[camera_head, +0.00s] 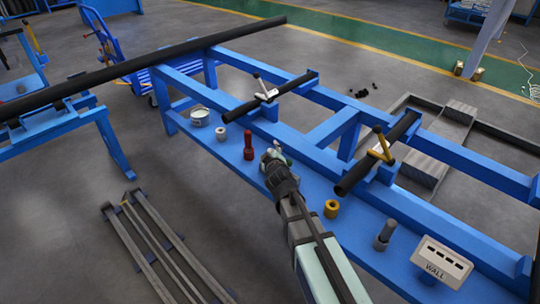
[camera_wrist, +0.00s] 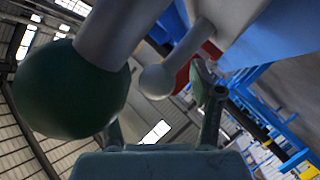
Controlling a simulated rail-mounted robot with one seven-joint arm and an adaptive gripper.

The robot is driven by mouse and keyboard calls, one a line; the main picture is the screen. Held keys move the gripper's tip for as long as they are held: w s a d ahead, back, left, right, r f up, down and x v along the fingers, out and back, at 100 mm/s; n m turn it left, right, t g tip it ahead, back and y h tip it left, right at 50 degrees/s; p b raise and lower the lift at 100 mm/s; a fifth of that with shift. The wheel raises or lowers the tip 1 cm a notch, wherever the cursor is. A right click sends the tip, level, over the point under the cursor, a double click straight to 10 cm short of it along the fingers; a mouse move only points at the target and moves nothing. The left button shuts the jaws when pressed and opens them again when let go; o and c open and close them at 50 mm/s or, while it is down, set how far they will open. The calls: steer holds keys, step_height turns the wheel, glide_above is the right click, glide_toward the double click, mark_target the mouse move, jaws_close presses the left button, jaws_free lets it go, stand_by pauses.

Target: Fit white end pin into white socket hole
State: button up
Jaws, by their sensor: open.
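My gripper (camera_head: 274,160) is over the blue bench, right of a red bottle-shaped piece (camera_head: 249,146). In the wrist view, its jaws (camera_wrist: 160,108) are apart. A grey stem ending in a dark green ball (camera_wrist: 70,90) fills the near left and hides part of one finger. A pale stem with a small round end (camera_wrist: 156,81) reaches between the fingers from a whitish body (camera_wrist: 232,28). I cannot tell whether this is the white end pin, or whether the fingers touch it. A white-handled clamp (camera_head: 267,96) sits on the farther dark pipe. I cannot make out a socket hole.
Grey rails lie on the floor.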

steer(key=shift+s, duration=0.1)
jaws_close()
stand_by(0.3)
